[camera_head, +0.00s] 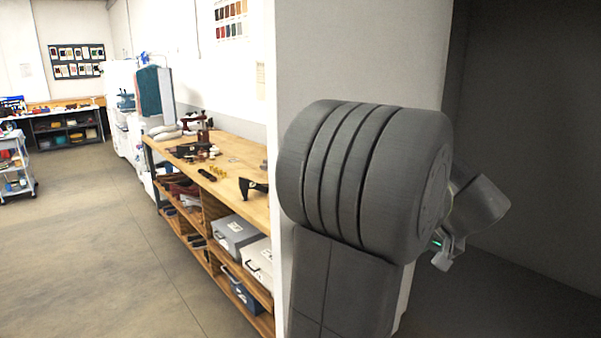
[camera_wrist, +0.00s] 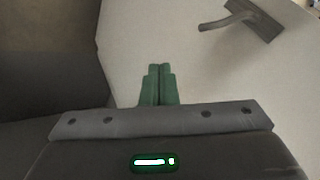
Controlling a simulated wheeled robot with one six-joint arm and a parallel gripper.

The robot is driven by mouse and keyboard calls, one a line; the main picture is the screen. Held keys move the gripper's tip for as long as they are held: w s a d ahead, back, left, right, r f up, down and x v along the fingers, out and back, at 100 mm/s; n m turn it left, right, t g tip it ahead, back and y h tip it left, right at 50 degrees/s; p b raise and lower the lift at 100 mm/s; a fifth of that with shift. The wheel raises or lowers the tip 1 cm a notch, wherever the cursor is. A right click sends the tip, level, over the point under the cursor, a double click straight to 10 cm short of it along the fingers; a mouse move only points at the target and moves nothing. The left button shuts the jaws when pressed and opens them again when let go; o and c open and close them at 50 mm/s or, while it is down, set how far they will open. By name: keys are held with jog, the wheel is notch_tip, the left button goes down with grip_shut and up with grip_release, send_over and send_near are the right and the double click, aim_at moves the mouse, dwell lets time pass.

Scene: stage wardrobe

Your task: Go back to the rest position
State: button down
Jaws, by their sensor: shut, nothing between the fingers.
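My gripper (camera_wrist: 159,70) shows in the wrist view with its two green fingers side by side and touching, and nothing between them. A pale, plain surface lies beyond the fingertips, with a dark area to the left. In the head view my grey arm fills the middle right in front of a pale wall panel.
A wooden workbench (camera_head: 225,172) with tools on top and cases on its shelves stands left of the pale panel (camera_head: 360,50). A dark recess lies right of the arm. A grey handle-like fitting (camera_wrist: 243,20) shows in the wrist view. Open floor (camera_head: 90,240) lies at left.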

jog(key=s+d+r+b, duration=0.1)
jog(key=s+d+r, duration=0.4)
jog(key=s+d, duration=0.1)
jog(key=shift+s+d, duration=0.15)
jog(key=shift+d, duration=0.55)
